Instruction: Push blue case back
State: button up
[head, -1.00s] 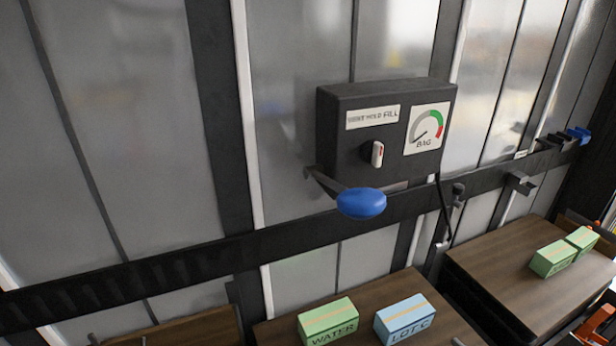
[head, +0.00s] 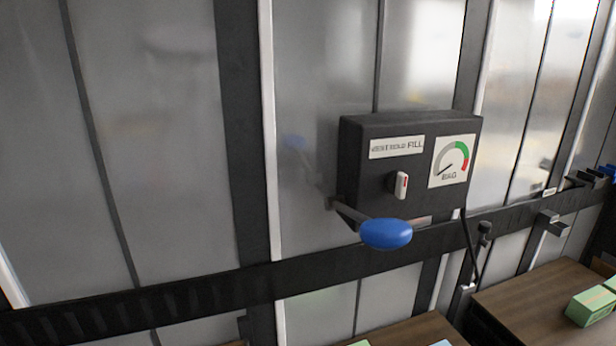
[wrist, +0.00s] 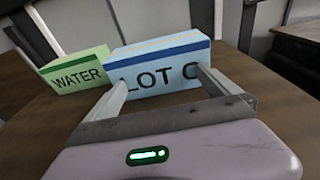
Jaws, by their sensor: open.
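The blue case (wrist: 160,58), a light blue box marked LOT C with a darker blue stripe on top, stands on a brown wooden surface (wrist: 40,130) in the wrist view. My gripper (wrist: 165,82) is open, its two fingers apart and pointing at the lettered front face. The fingertips overlap that face in the picture; I cannot tell whether they touch it. Nothing is held between them. In the head view only a sliver of the case shows at the bottom edge, and my gripper is not in view there.
A green WATER box (wrist: 77,71) stands close left of the case. In the head view, a black control box (head: 400,165) with dial and blue paddle (head: 386,233) hangs on a dark rail (head: 150,305). Another green box (head: 590,306) sits on the right-hand wooden top (head: 530,295).

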jog(key=shift+r+b+x, duration=0.2)
jog(key=shift+b+x, duration=0.1)
jog(key=shift+x, duration=1.05)
jog(key=shift+r+b+x, duration=0.2)
jog(key=shift+b+x, duration=0.15)
jog(key=shift+x, duration=1)
jog(key=shift+r+b+x, duration=0.2)
jog(key=shift+b+x, duration=0.1)
jog(key=shift+x, duration=1)
jog(key=shift+f+v, duration=0.15)
jog(key=shift+v, duration=1)
jog(key=shift+f+v, duration=0.2)
jog(key=shift+v, duration=0.9)
jog(key=shift+f+v, duration=0.15)
jog(key=shift+v, duration=1)
